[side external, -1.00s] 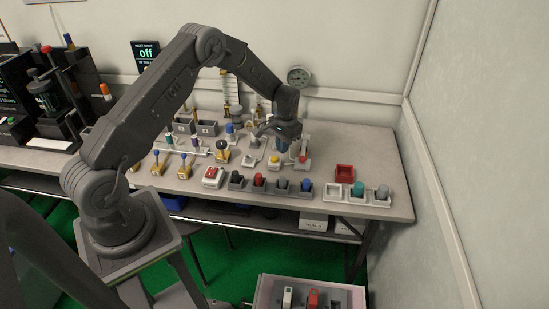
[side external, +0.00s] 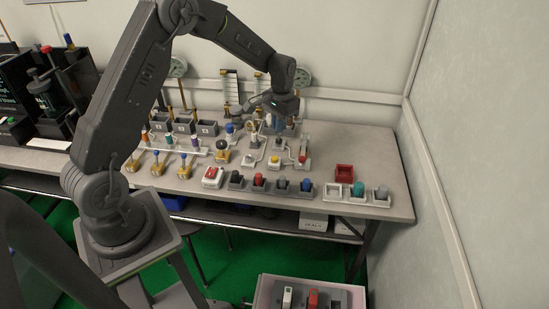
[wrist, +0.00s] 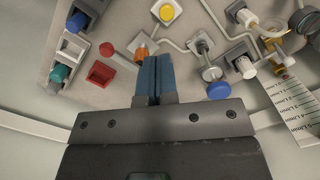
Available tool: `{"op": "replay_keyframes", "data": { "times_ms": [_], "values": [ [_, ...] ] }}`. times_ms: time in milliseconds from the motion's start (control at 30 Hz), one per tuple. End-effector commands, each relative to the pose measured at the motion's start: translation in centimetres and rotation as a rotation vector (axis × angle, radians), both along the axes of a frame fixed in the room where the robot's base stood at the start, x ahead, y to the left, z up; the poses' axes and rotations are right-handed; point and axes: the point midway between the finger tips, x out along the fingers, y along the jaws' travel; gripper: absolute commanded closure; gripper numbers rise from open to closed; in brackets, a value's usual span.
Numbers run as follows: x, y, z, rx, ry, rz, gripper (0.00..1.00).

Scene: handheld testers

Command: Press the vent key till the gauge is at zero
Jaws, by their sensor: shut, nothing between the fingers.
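My gripper (side external: 277,124) is shut and empty, above the back of the bench behind the yellow key. Its blue fingers are together in the wrist view (wrist: 153,64).
A blue knob (wrist: 218,90) and pipes are close to the fingers. Several coloured knobs in grey holders line the front.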

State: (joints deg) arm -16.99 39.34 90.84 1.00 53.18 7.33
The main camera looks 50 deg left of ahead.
Motion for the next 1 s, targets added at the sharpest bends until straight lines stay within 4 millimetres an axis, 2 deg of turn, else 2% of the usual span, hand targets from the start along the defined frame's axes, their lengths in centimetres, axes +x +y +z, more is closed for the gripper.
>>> {"op": "replay_keyframes", "data": {
  "times_ms": [200,600,1000],
  "values": [
    [-1.1,-1.7,3.9,0.013,-0.048,-0.015,1.0],
    [-4.2,-4.7,10.1,0.031,-0.136,-0.04,1.0],
    [-8.2,-7.4,14.8,0.044,-0.222,-0.065,1.0]
  ]
}}
